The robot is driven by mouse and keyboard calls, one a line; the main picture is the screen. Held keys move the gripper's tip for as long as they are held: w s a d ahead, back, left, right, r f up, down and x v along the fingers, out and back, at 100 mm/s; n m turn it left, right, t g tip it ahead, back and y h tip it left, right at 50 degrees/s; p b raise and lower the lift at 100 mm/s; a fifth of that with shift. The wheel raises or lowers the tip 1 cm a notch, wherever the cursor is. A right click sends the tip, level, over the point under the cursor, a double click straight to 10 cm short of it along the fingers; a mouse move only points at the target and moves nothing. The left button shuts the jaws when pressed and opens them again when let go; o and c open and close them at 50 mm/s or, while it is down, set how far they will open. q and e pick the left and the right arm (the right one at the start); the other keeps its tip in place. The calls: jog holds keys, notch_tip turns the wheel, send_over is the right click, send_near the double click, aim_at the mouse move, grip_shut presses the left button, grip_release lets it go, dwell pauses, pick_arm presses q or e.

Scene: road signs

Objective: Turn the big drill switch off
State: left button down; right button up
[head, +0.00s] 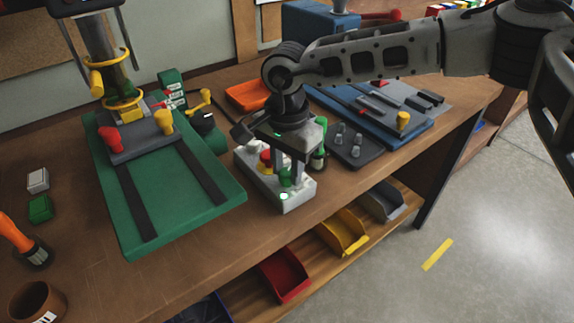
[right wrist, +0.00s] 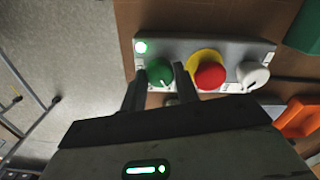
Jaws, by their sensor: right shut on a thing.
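The light grey switch box (head: 296,199) stands on the workbench, right of the green drill base (head: 185,222). In the right wrist view, the switch box (right wrist: 190,48) carries a green knob (right wrist: 160,72), a red button (right wrist: 209,75) on a yellow collar and a white knob (right wrist: 252,74). My left gripper is out of view.
A green-handled tool (head: 319,150) stands close to the gripper. Coloured bins (head: 285,273) sit on the shelf below.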

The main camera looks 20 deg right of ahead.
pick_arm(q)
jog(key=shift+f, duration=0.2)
pick_arm(e)
jog(key=shift+f+m+b, duration=0.1)
jog(key=shift+m+b, duration=0.5)
jog(key=shift+f+m+b, duration=0.1)
jog(key=shift+m+b, duration=0.85)
jog(key=shift+m, duration=0.25)
jog(key=m+b, duration=0.2)
jog(key=shift+m, duration=0.4)
jog(key=m+b, duration=0.2)
jog(key=m, duration=0.2)
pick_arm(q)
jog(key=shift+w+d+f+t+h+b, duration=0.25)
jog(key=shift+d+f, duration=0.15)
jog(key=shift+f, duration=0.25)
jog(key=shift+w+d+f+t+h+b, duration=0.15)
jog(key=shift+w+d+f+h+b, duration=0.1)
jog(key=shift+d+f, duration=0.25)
pick_arm(e)
jog(key=shift+r+m, duration=0.2)
jog(key=shift+m, duration=0.5)
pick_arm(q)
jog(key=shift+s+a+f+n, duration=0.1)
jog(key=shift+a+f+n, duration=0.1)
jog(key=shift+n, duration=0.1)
pick_arm(e)
jog(key=o, duration=0.7)
